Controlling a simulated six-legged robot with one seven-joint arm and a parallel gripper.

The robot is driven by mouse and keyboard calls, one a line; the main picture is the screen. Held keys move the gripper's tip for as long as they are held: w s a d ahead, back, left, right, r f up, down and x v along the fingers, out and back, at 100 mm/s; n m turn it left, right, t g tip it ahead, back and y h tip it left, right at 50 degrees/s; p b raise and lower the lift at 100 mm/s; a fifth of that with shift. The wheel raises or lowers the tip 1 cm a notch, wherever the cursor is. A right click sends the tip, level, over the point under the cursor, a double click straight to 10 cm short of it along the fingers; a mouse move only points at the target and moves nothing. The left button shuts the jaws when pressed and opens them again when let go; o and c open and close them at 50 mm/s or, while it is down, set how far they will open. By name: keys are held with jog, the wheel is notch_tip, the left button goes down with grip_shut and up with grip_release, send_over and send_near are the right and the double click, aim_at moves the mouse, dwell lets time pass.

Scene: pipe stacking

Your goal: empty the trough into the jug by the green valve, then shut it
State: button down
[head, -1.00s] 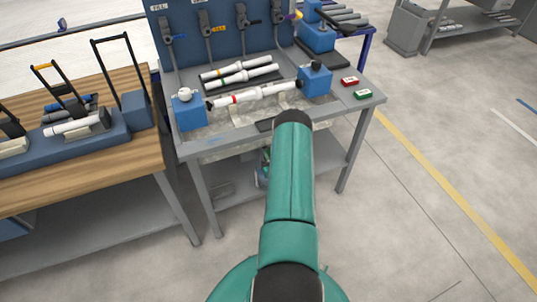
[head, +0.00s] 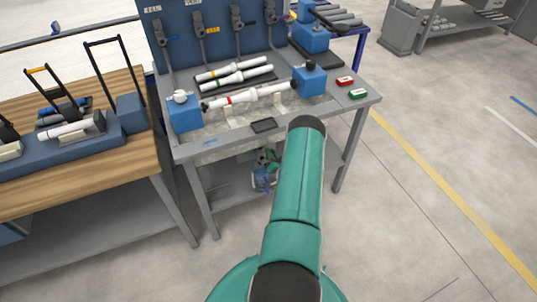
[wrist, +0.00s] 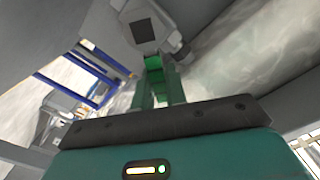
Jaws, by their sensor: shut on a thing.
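In the wrist view my gripper (wrist: 160,86) reaches up with its green fingers shut on a small green part, which looks like the green valve (wrist: 153,63). The valve sits under a grey block with a dark square plate (wrist: 143,31). In the head view the trough (head: 228,128) is the pale, wet-looking basin in the grey bench top. My arm hides part of the bench front. A small blue and white thing (head: 264,181), possibly the jug, shows low beneath the bench beside my arm. I cannot tell its fill or whether liquid is running.
A white and red pipe (head: 245,97) lies between two blue blocks (head: 185,113) on the grey bench. Red (head: 345,81) and green (head: 358,93) buttons are at its right. A wooden bench (head: 100,165) stands at the left.

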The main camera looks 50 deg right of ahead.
jog(key=f+m, duration=0.1)
jog(key=m, duration=0.2)
jog(key=d+f+m, duration=0.1)
jog(key=f+m, duration=0.1)
jog(key=m, duration=0.2)
jog(key=s+d+f+m, duration=0.1)
jog(key=m, duration=0.3)
jog(key=shift+s+f, duration=0.1)
jog(key=shift+f, duration=0.2)
dwell(0.4)
jog(key=c, duration=1.4)
grip_release()
jog(key=shift+f, duration=0.1)
jog(key=shift+c, duration=0.2)
jog(key=v, duration=1.4)
